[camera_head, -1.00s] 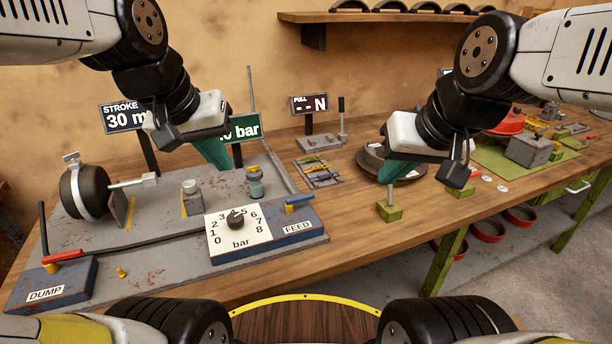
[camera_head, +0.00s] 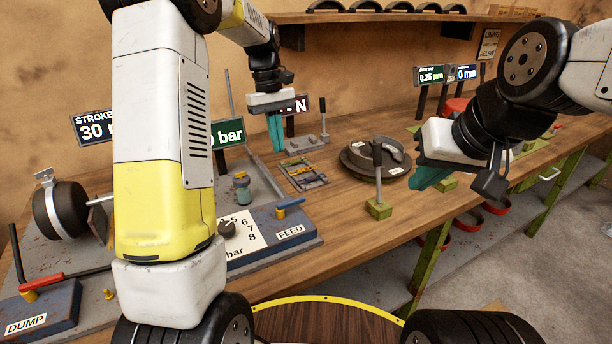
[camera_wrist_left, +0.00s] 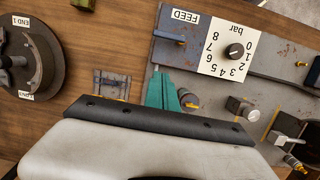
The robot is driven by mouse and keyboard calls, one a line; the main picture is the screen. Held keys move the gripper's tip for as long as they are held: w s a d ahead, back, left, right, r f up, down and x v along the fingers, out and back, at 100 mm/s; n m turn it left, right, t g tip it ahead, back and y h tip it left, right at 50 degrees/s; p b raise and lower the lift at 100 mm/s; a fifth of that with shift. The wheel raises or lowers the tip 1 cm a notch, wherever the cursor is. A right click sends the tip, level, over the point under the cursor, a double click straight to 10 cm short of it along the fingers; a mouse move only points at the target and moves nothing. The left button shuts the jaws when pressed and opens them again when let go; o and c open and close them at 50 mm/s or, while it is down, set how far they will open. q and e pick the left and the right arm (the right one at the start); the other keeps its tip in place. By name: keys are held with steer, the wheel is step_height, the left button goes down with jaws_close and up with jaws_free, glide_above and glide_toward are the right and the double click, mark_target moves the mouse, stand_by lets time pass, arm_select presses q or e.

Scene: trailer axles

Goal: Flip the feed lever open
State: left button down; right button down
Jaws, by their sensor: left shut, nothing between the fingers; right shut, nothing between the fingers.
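My left gripper (camera_head: 276,148) is shut and empty, high above the back of the bench and apart from the lever. Its teal fingers show in the left wrist view (camera_wrist_left: 160,80), pointing toward the bench near the FEED box. My right gripper (camera_head: 425,182) is shut and empty, right of the lever, over the bench's front side.
My left arm hides part of the bar dial (camera_head: 229,229) and the left plate. The DUMP box with its red lever (camera_head: 42,284) stands at far left. A post on a green block (camera_head: 378,207) and a round drum (camera_head: 362,158) stand right of the FEED box.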

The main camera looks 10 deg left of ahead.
arm_select(q)
steer(key=shift+w+d+f, duration=0.25)
steer(key=shift+w+f, duration=0.2)
steer(key=shift+f, duration=0.05)
steer(key=x, duration=0.9)
steer(key=shift+s+f, duration=0.2)
steer(key=s, duration=0.1)
steer(key=d, duration=0.1)
steer(key=s+d, duration=0.1)
steer(key=shift+s+f, duration=0.25)
steer(key=shift+s, duration=0.1)
steer(key=shift+s+d, duration=0.2)
steer(key=shift+s, duration=0.15)
